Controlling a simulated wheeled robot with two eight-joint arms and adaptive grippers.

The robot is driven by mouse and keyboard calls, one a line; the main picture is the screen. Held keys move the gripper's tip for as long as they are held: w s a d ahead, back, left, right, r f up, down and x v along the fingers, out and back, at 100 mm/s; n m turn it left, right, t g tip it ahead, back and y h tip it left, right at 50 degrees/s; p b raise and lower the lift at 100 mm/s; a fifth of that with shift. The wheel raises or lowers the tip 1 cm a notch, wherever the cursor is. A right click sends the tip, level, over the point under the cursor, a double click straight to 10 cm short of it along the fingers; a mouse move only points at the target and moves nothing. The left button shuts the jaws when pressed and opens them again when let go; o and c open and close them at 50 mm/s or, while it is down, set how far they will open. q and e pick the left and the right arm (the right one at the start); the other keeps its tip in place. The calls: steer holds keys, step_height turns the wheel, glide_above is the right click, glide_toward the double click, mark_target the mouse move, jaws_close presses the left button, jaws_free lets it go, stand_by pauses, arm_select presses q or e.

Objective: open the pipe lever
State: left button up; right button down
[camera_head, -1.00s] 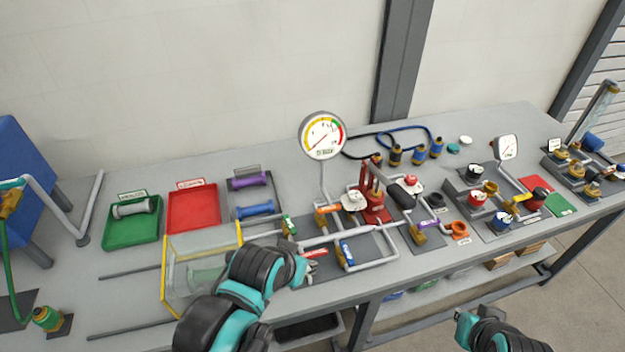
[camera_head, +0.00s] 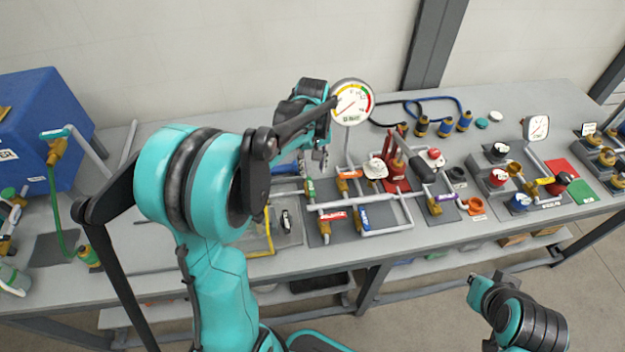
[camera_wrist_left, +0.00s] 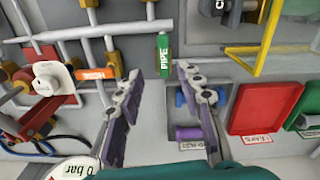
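The green lever (camera_wrist_left: 164,55) lettered PIPE sits on the pipework in the left wrist view. It also shows small in the head view (camera_head: 310,187), at the left end of the pipe rig. My left gripper (camera_wrist_left: 158,76) is open and empty, with its fingertips apart on either side of the lever's lower end in the picture. I cannot tell the remaining distance, and no contact is visible. In the head view the left gripper (camera_head: 321,158) hangs over the rig, just behind the lever. My right arm shows at the lower right, but its gripper cannot be made out.
An orange lever (camera_head: 350,174), a red lever (camera_head: 333,215) and a blue lever (camera_head: 363,218) are close by on the rig. The round gauge (camera_head: 352,101) stands right beside my left gripper. A red tray (camera_wrist_left: 265,108) and a yellow-edged clear box (camera_wrist_left: 262,48) lie near.

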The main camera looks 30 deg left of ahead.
mark_target(312, 186)
arm_select(q)
steer(key=shift+w+a+f, duration=0.2)
steer(key=shift+f, duration=0.35)
step_height(312, 186, down, 7)
steer(key=shift+f+b, duration=0.1)
steer(key=shift+b, duration=1)
steer(key=shift+c, duration=0.4)
